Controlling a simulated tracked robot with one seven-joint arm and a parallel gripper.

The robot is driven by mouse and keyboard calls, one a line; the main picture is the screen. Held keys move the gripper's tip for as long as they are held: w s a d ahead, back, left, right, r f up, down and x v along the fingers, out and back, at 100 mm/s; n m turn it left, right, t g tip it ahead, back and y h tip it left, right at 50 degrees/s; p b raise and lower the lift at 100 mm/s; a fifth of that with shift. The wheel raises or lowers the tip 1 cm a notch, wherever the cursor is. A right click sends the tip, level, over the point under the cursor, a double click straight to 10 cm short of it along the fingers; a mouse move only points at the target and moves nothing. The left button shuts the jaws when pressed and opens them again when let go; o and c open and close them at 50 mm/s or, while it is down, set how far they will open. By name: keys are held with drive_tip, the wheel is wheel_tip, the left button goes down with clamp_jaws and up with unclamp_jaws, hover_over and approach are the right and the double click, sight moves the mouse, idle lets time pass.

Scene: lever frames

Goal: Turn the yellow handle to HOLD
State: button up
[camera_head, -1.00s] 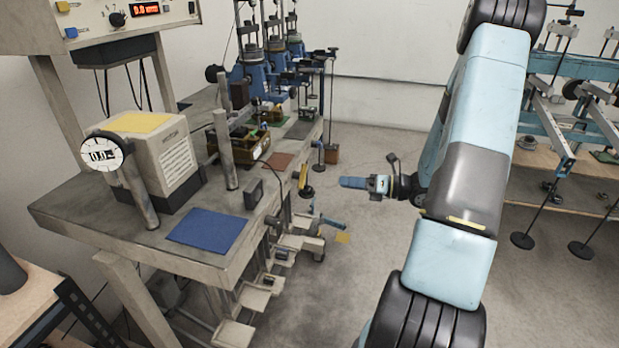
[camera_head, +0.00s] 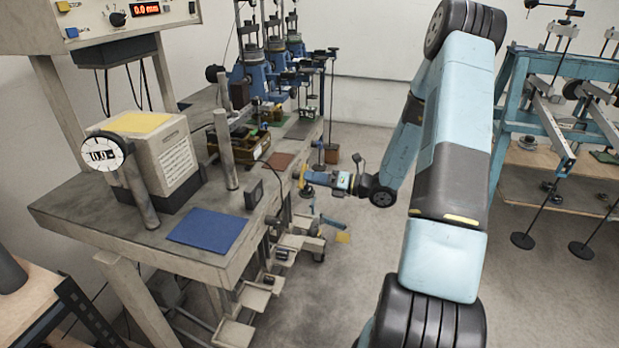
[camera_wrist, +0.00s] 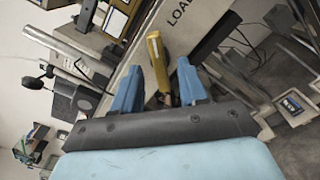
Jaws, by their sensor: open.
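The yellow handle (camera_head: 303,174) juts from the right side of the grey bench. In the wrist view the yellow handle (camera_wrist: 155,60) stands between the two blue fingers of my gripper (camera_wrist: 158,68), with visible gaps on both sides. My gripper (camera_head: 310,180) is open and its fingertips are at the handle in the head view, partly covering it. The letters "LOAD" (camera_wrist: 179,13) show on the bench side close to the handle. No HOLD marking is readable in either view.
The bench top carries a blue mat (camera_head: 208,230), a beige box (camera_head: 150,148) and blue machines (camera_head: 250,72). A blue lever (camera_head: 331,221) juts out below the yellow handle. A teal frame (camera_head: 560,66) stands at right.

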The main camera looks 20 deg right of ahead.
drive_tip(key=shift+x, duration=1.1)
clamp_jaws()
drive_tip(key=shift+d, duration=0.1)
